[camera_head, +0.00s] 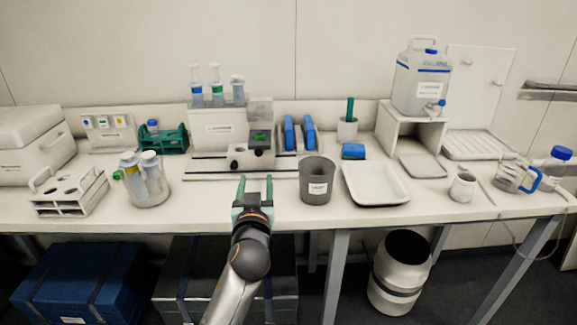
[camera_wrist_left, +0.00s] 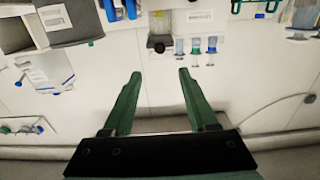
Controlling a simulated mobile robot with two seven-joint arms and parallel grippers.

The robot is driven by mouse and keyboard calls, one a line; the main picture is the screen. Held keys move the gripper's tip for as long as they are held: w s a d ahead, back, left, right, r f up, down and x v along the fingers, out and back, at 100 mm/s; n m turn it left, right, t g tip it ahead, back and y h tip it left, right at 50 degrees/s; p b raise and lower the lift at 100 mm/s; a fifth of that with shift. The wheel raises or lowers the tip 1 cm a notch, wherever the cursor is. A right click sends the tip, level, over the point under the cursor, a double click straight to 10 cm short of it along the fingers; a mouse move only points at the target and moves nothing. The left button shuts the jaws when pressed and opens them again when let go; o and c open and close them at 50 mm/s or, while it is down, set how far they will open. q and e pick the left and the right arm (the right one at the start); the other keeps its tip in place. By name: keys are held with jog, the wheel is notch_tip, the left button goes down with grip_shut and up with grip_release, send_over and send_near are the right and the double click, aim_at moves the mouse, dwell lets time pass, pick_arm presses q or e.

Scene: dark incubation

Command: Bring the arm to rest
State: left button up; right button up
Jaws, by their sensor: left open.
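My left gripper (camera_head: 254,190) is in the middle of the head view, over the front edge of the bench. Its two green fingers are spread, with nothing between them. In the left wrist view the fingers (camera_wrist_left: 156,95) also stand apart, with only a pale surface behind them. The left arm reaches up from the bottom of the head view. My right gripper does not show in either view.
On the white bench (camera_head: 450,212), a grey bin (camera_head: 317,180) and white tray (camera_head: 375,184) stand right of the gripper. A device with a green display (camera_head: 258,138) stands behind it. A glass beaker (camera_head: 147,182) and a tube rack (camera_head: 68,193) are left.

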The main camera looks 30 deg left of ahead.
pick_arm(q)
jog(key=shift+f, duration=0.1)
jog(key=s+d+f+m+g+h+p, duration=0.1)
jog(key=s+d+f+m+h, duration=0.3)
jog(key=f, duration=0.6)
jog(key=s+d+f+m+g+h+p, duration=0.1)
jog(key=s+d+f+m+g+h, duration=0.15)
jog(key=s+d+f, duration=0.45)
jog(key=s+d+f+g+h, duration=0.1)
jog(key=s+d+f+h, duration=0.1)
jog(key=s+f, duration=0.5)
jog(key=s+d+f+m+g+h, duration=0.1)
jog(key=s+d+f+g+h, duration=0.1)
jog(key=s+f, duration=0.5)
jog(key=shift+s+d+h+p, duration=0.45)
jog(key=shift+d, duration=0.6)
